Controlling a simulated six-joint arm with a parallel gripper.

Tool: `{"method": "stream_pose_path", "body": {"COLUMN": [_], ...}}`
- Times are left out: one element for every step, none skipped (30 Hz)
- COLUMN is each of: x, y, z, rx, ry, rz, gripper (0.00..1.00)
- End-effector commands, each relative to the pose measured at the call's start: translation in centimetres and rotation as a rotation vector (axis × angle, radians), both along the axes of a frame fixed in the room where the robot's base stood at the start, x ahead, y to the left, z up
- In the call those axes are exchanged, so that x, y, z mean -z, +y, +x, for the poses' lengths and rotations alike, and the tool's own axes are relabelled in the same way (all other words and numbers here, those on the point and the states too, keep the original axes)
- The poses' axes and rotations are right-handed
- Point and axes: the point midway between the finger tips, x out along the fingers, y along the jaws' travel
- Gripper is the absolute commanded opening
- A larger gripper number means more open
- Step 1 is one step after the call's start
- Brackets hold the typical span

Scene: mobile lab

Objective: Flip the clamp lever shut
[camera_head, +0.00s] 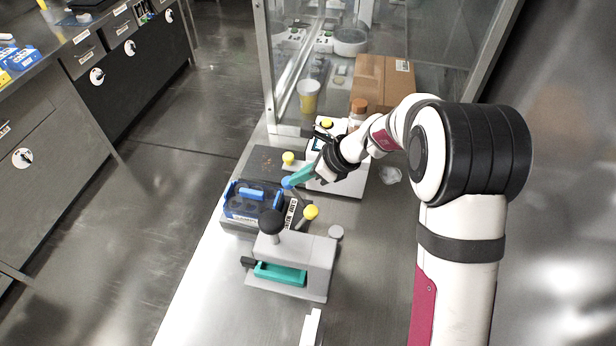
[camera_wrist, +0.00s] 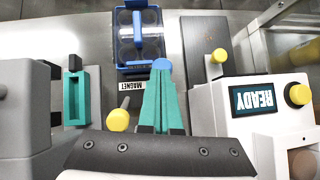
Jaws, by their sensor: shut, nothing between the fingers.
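A lever with a yellow knob (camera_head: 311,212) leans beside the grey fixture (camera_head: 318,262), which has a black ball knob (camera_head: 270,221) and a teal slot (camera_head: 280,273). In the wrist view this lever's yellow knob (camera_wrist: 118,119) is left of my fingers. Another yellow knob (camera_head: 288,158) stands by the white READY device, also in the wrist view (camera_wrist: 219,56). I cannot tell for certain which is the clamp lever. My gripper (camera_head: 289,182) has teal fingers, shut and empty, between these knobs and apart from both.
A blue rack (camera_head: 253,203) stands left of my fingers, beside a MAGNET label (camera_wrist: 140,86). The white READY device (camera_wrist: 270,100) is right in the wrist view. A glass enclosure with a cardboard box (camera_head: 384,84) and yellow cup (camera_head: 308,96) is behind.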

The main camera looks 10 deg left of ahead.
Motion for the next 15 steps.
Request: {"method": "stream_pose_path", "body": {"x": [0.01, 0.03, 0.03, 0.03, 0.04, 0.05, 0.05, 0.05, 0.06, 0.06, 0.06, 0.06, 0.06, 0.06, 0.06], "y": [0.18, 0.26, 0.36, 0.42, 0.48, 0.54, 0.58, 0.61, 0.64, 0.65, 0.67, 0.67, 0.68, 0.68, 0.68], "z": [0.0, 0.0, 0.01, 0.0, 0.0, -0.01, -0.01, 0.0, -0.01, -0.01, -0.02, -0.02, -0.01, -0.01, -0.02], "rx": [0.0, 0.0, 0.0, 0.0, 0.0, 0.0, 0.0, 0.0, 0.0, -0.001, -0.001, -0.001, -0.001, -0.001, -0.001], "ry": [0.0, 0.0, 0.0, 0.0, 0.0, 0.0, 0.0, 0.0, 0.0, 0.001, 0.001, 0.001, 0.001, 0.001, 0.001], "rz": [0.0, 0.0, 0.0, 0.0, 0.0, 0.0, 0.0, 0.0, 0.0, 0.0, 0.0, 0.0, 0.0, 0.0, 0.001], "gripper": [0.0, 0.0, 0.0, 0.0, 0.0, 0.0, 0.0, 0.0, 0.0, 0.0, 0.0, 0.0, 0.0, 0.0, 0.0]}}
